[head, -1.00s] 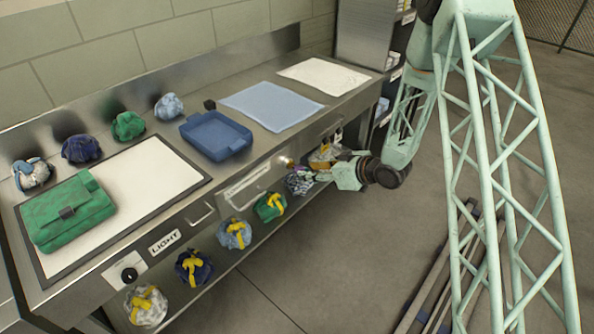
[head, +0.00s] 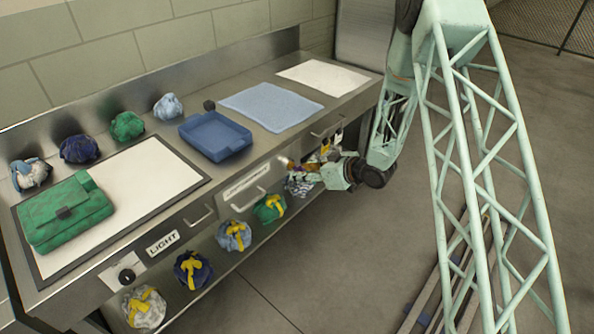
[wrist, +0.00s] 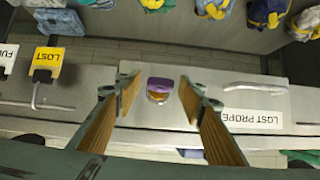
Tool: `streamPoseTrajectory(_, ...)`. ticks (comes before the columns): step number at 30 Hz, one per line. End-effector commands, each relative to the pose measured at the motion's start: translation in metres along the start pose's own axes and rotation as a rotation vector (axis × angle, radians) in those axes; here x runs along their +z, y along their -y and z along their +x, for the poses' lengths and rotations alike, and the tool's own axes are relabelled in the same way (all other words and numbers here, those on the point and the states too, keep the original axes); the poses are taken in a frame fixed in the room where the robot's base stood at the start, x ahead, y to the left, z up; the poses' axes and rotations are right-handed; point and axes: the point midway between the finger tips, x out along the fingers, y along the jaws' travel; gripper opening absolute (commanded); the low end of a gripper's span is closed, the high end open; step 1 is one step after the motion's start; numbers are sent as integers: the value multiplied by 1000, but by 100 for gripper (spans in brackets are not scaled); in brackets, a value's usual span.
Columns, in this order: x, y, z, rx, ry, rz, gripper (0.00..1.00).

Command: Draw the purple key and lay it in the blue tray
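The purple key (wrist: 159,85) sits in a brass-coloured lock on the metal drawer front labelled LOST PROPERTY. Its purple head faces my wrist camera. My gripper (wrist: 160,95) is open, with one wood-coloured finger pad on each side of the key and a gap on both sides. In the head view my gripper (head: 298,170) is at the drawer front, and I cannot make out the key clearly there. The blue tray (head: 215,136) lies empty on the steel counter, up and left of my gripper.
A light blue cloth (head: 270,104) and a white sheet (head: 323,77) lie right of the tray. A green bag (head: 65,213) rests on the white light panel (head: 150,182). Several bundles line the counter's back and lower shelf. A yellow LOST tag (wrist: 47,59) hangs near another handle.

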Motion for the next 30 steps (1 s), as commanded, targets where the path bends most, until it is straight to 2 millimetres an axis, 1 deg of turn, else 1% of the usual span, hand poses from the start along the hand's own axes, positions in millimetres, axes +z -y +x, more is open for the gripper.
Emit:
streamPoseTrajectory(2, 0, 0, 0, 0, 0, 0, 35)
streamPoseTrajectory(10, 0, 0, 0, 0, 0, 0, 11)
streamPoseTrajectory(20, 1, 0, -1, 0, 0, 0, 10)
streamPoseTrajectory(30, 5, 0, -8, 0, 0, 1, 10)
